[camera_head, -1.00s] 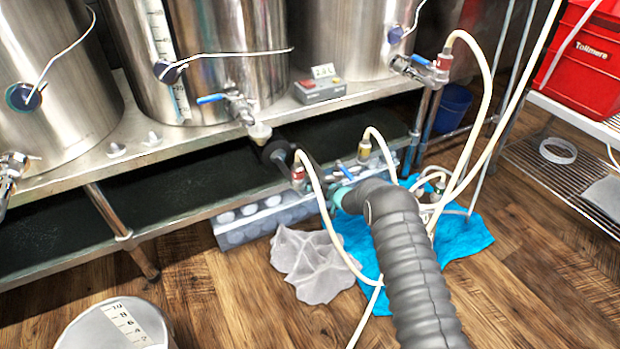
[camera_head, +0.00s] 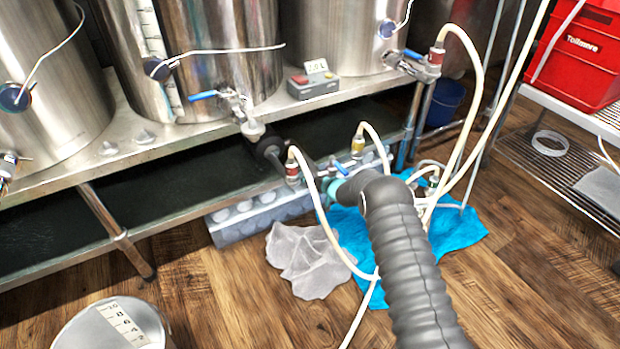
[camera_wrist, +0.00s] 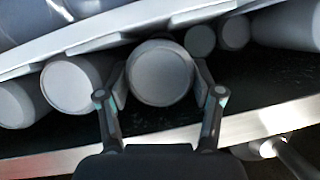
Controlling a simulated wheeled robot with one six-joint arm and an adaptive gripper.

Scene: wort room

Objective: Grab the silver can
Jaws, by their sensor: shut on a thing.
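In the wrist view a silver-grey can (camera_wrist: 160,73) shows its round end between the two fingers of my gripper (camera_wrist: 160,84). The fingers lie one on each side of it, shut on it. More grey rounded cylinders lie left (camera_wrist: 70,85) and right (camera_wrist: 218,36) of it. In the head view my arm reaches toward the lower shelf below the steel vessels. There I cannot clearly make out the fingers or the held can among the hoses and fittings.
A steel bench edge (camera_head: 150,160) runs above the lower shelf. Pale hoses (camera_head: 320,195) loop close around my arm. A blue cloth (camera_head: 455,230) and a grey cloth (camera_head: 303,262) lie on the wooden floor. A bucket (camera_head: 105,330) stands front left, a red crate (camera_head: 590,60) at right.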

